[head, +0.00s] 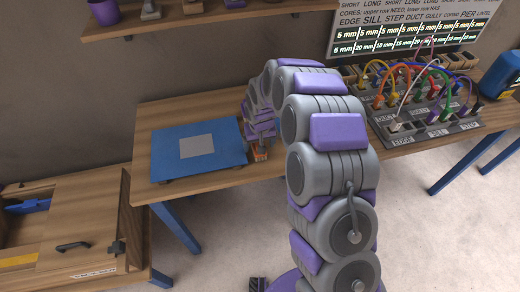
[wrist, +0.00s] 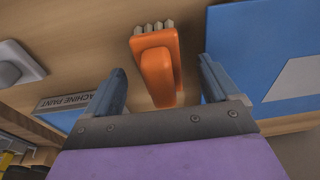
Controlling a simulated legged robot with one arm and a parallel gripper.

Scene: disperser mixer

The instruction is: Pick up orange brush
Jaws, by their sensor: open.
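The orange brush (wrist: 157,72) shows in the wrist view, with an orange handle and pale bristle tufts at its far end. In the head view only a small orange part of it (head: 260,154) shows below my gripper, at the table's front edge. My gripper (wrist: 162,66) is open in the wrist view, with one finger on each side of the brush and a visible gap on both sides. The brush's handle end reaches down between the fingers. In the head view my arm and wrist hide most of the gripper (head: 258,143).
A blue board (head: 205,150) with a grey square lies left of the gripper on the wooden table (head: 145,128). A grey panel with coloured cables (head: 425,122) stands at the right. A "MACHINE PAINT" label (wrist: 66,101) shows in the wrist view. A wooden cabinet (head: 75,225) stands lower left.

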